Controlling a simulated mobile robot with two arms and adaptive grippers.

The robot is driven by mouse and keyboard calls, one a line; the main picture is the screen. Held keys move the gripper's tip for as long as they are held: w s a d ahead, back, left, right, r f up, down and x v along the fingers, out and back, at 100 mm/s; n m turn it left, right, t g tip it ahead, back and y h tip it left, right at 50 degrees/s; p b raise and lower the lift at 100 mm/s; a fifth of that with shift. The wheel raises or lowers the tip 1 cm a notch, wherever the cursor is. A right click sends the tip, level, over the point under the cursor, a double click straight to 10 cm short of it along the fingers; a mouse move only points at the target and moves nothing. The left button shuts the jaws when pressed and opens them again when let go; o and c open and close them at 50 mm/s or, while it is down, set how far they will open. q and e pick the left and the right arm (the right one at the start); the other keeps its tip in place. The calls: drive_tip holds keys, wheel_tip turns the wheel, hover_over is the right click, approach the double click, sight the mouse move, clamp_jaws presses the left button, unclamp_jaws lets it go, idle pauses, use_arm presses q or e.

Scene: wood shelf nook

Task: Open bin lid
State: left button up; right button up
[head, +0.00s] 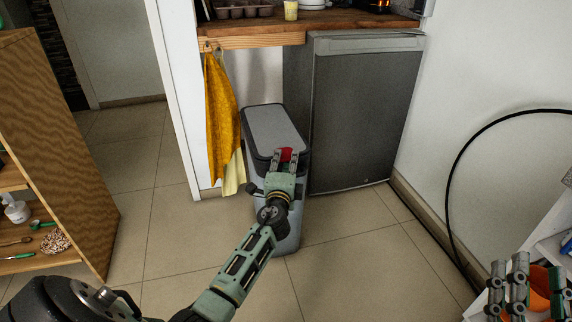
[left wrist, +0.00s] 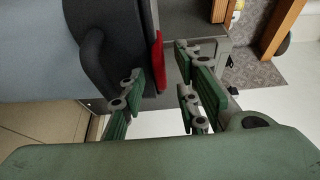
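A grey bin with a closed, flat lid (head: 272,127) and dark rim stands on the floor beside the dark fridge. A red tab (head: 285,154) sits at the lid's near edge. My left gripper (head: 284,158) is at this near edge, its fingers apart on either side of the red tab. My right gripper (head: 535,288) is at lower right, fingers apart, away from the bin.
A dark fridge (head: 365,110) stands right of the bin, under a wooden counter (head: 320,19). Yellow towels (head: 221,120) hang left of the bin. A wooden shelf (head: 55,130) is at left. An orange object (head: 540,282) shows behind my right gripper. The tiled floor around is clear.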

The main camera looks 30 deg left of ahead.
use_arm(q)
clamp_jaws()
idle(0.4)
